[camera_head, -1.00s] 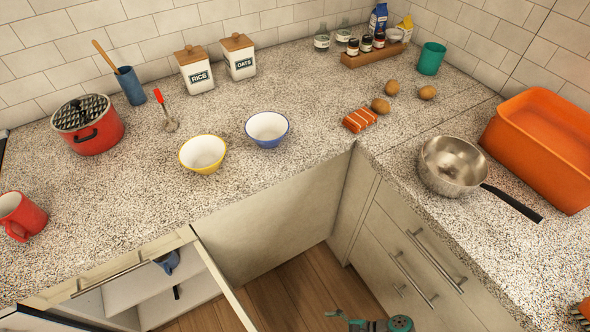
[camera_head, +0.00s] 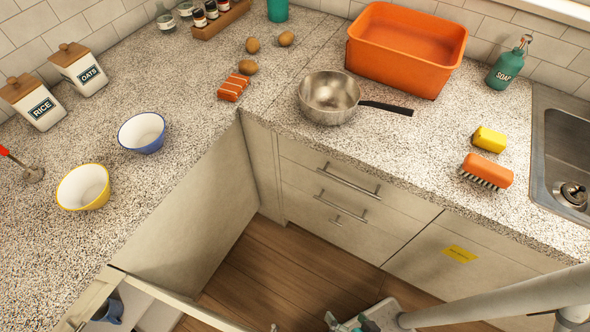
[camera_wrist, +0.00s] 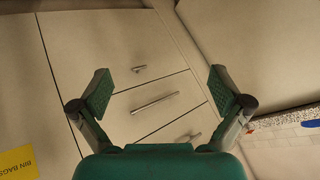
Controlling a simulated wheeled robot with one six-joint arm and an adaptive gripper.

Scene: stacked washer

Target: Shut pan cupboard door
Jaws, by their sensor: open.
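An open cupboard (camera_head: 152,314) sits under the counter at the lower left of the head view, cut off by the bottom edge. Its pale door (camera_head: 185,303) stands swung out, seen from above by its top edge. A blue item (camera_head: 108,310) is inside. No label shows whether this is the pan cupboard. My gripper (camera_head: 350,323) is at the bottom edge of the head view, right of the door and apart from it. In the wrist view my gripper (camera_wrist: 158,90) is open and empty, with its fingers wide apart, facing closed drawer fronts.
Drawers with bar handles (camera_head: 348,184) and a panel with a yellow label (camera_head: 460,254) are shut. The label in the wrist view reads "BIN BAGS" (camera_wrist: 18,162). A pan (camera_head: 328,97), an orange tub (camera_head: 405,50) and bowls (camera_head: 83,187) stand on the counter. Wooden floor (camera_head: 265,265) is clear.

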